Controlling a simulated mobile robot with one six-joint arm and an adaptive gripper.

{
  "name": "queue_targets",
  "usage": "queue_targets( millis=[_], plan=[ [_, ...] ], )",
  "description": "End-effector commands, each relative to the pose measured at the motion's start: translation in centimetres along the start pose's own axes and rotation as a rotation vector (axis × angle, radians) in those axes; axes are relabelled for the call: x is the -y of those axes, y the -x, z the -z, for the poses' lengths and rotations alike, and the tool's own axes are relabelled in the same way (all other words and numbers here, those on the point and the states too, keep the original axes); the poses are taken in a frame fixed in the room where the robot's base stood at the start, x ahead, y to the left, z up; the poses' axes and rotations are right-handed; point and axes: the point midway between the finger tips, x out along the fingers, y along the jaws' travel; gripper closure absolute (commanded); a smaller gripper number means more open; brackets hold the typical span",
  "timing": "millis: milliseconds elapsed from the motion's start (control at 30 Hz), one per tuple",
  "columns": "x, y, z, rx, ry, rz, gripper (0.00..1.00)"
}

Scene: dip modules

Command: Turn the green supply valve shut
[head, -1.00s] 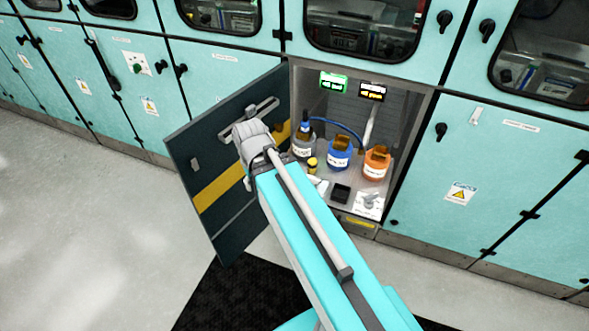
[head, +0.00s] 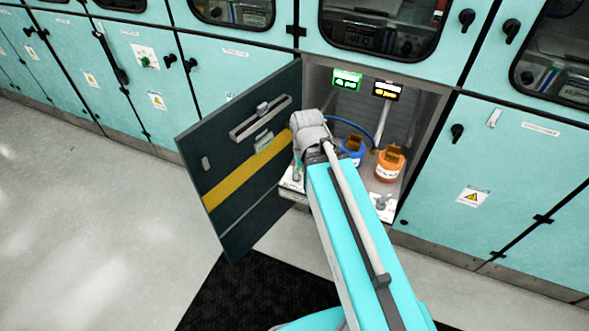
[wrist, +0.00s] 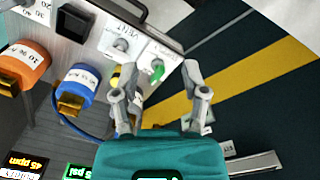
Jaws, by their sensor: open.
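The green supply valve (wrist: 157,70) is a small green handle on a white labelled plate (wrist: 158,52) in the wrist view, which is turned roughly upside down. My gripper (wrist: 157,78) is open. Its two grey fingers lie on either side of the valve in that picture, and nothing is held. I cannot tell whether they touch it or how far short they are. In the head view my arm's wrist hides most of the gripper and the valve.
The open dark door (head: 245,160) with a yellow stripe stands left of the cabinet. A grey vent knob (wrist: 121,44) is beside the valve. A blue bottle (wrist: 76,85) and an orange bottle (head: 388,163) stand inside. A yellow-capped vial (wrist: 115,76) is close to one finger.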

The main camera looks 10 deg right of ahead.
Motion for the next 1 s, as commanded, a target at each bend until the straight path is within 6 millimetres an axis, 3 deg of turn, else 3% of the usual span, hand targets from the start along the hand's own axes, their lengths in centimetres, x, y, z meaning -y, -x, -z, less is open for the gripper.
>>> queue_targets(
  millis=[100, 300, 333, 467, 1000],
  plan=[
    [0.0, 0.0, 0.0, 0.000, 0.000, 0.000, 0.39],
    [0.0, -0.2, 0.7, 0.000, 0.028, 0.000, 0.02],
    [0.0, -0.2, 0.9, 0.000, 0.040, 0.000, 0.00],
    [-1.5, -0.7, 2.6, 0.000, 0.119, 0.000, 0.00],
    [-1.2, -3.2, 13.9, -0.001, 0.784, 0.001, 0.00]
  ],
)
